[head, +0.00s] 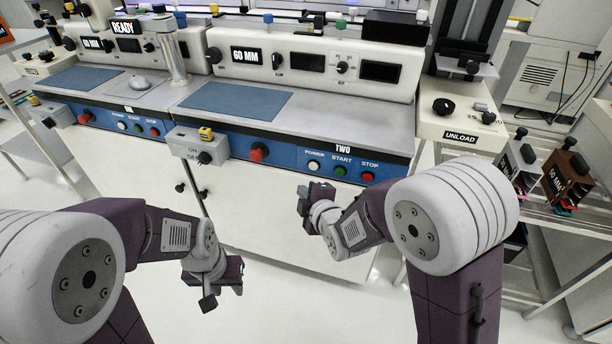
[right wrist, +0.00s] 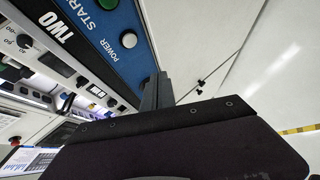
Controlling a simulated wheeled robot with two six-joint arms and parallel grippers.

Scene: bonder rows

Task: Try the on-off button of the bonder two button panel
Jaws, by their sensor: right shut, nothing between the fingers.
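The blue front panel (head: 287,157) of bonder TWO carries a white POWER button (head: 314,166), a green START button (head: 340,172) and a red STOP button (head: 367,177). The white POWER button also shows in the right wrist view (right wrist: 129,40). My right gripper (head: 318,190) is shut and empty, just below and in front of the POWER button. In the right wrist view its fingers (right wrist: 157,92) point toward the panel, with a gap to the button. My left gripper (head: 224,285) hangs low over the floor at left, away from the panel; its jaw opening is unclear.
A red knob (head: 259,152) sits further left on the panel. The UNLOAD unit (head: 460,128) stands at right. Open floor lies below the white bench front.

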